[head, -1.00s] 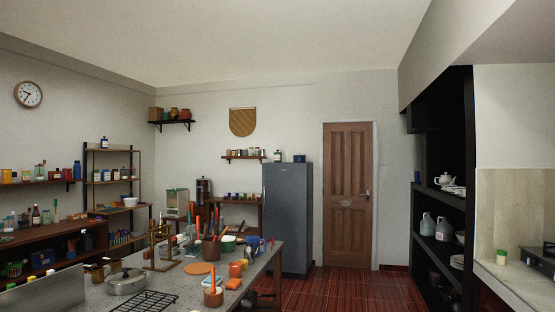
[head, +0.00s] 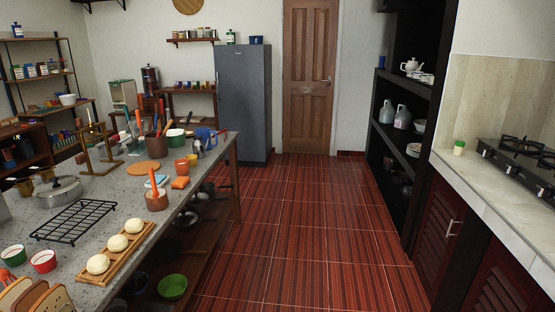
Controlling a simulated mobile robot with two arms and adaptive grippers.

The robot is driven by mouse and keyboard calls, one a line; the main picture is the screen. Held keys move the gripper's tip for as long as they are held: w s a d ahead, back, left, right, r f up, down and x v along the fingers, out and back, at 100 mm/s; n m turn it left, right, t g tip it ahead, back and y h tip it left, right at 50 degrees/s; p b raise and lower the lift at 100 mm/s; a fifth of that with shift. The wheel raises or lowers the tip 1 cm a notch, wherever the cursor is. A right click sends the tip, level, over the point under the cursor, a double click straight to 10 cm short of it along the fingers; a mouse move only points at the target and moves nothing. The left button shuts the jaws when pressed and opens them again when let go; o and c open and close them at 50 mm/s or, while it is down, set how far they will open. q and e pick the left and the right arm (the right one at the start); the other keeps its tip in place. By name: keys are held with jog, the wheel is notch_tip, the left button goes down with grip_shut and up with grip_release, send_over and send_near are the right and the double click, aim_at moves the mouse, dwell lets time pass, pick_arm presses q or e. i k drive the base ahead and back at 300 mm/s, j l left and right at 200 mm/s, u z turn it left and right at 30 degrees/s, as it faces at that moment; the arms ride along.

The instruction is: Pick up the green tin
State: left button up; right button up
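A small pale tin with a green top (head: 459,148) stands upright on the light stone counter (head: 484,190) at the right, left of the black gas stove. Another small green and white container (head: 231,38) stands on top of the grey fridge (head: 243,100) at the back. The frames do not settle which of the two is the green tin. Neither of my grippers shows in the head view.
A long grey table (head: 110,192) at left holds a pot (head: 59,191), a black rack (head: 74,221) and a board with dough balls (head: 118,250). A gas stove (head: 522,150) sits on the right counter. The red tiled floor (head: 300,210) between is clear.

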aim_at(230, 37)
jog(key=i+z, duration=0.2)
jog(key=i, duration=3.55)
jog(key=i+u, duration=0.15)
jog(key=i, duration=1.7)
jog(key=i+u, duration=0.15)
jog(key=i, duration=0.45)
jog(key=i+l+u, duration=0.1)
jog(key=i, duration=0.55)
jog(key=i+l+u, duration=0.15)
jog(key=i, duration=0.45)
jog(key=l, duration=0.1)
